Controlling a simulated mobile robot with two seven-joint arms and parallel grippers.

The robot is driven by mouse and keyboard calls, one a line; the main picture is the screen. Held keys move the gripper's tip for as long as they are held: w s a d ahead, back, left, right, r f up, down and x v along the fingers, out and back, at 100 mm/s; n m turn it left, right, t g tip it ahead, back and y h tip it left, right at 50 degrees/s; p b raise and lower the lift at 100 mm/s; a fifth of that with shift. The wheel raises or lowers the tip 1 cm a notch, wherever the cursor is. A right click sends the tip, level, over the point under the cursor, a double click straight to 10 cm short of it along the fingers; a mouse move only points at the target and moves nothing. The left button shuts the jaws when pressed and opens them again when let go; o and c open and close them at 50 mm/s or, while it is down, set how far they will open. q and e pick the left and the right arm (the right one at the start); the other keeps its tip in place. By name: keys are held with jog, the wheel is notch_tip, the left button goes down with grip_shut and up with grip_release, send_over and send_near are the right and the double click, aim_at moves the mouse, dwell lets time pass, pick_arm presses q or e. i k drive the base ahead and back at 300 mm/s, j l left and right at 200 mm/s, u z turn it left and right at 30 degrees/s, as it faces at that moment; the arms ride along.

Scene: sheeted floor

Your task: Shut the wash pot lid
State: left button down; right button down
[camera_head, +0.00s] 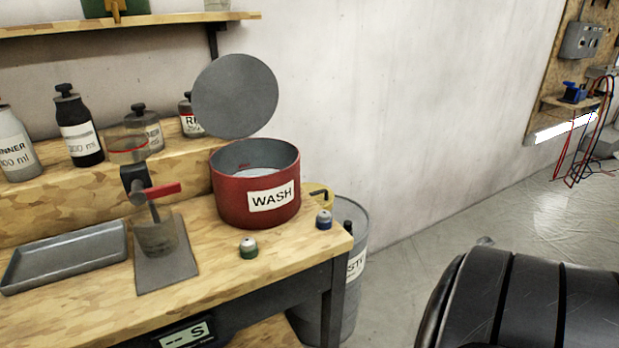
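The wash pot (228,197) is a red round pot labelled WASH, standing on the wooden bench near its right end. Its round grey lid (236,96) stands up, tilted open at the back of the pot rim. The pot's grey inside shows, with something pale in it. Neither of my grippers is in view.
Two small capped jars, one green (248,248) and one blue (324,219), stand before the pot. A grey tray (65,255), a cup on a stand (157,238) and several bottles (78,128) are left. A waste drum (352,285) stands right of the bench.

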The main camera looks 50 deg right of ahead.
aim_at(235, 95)
jog(key=z, duration=1.35)
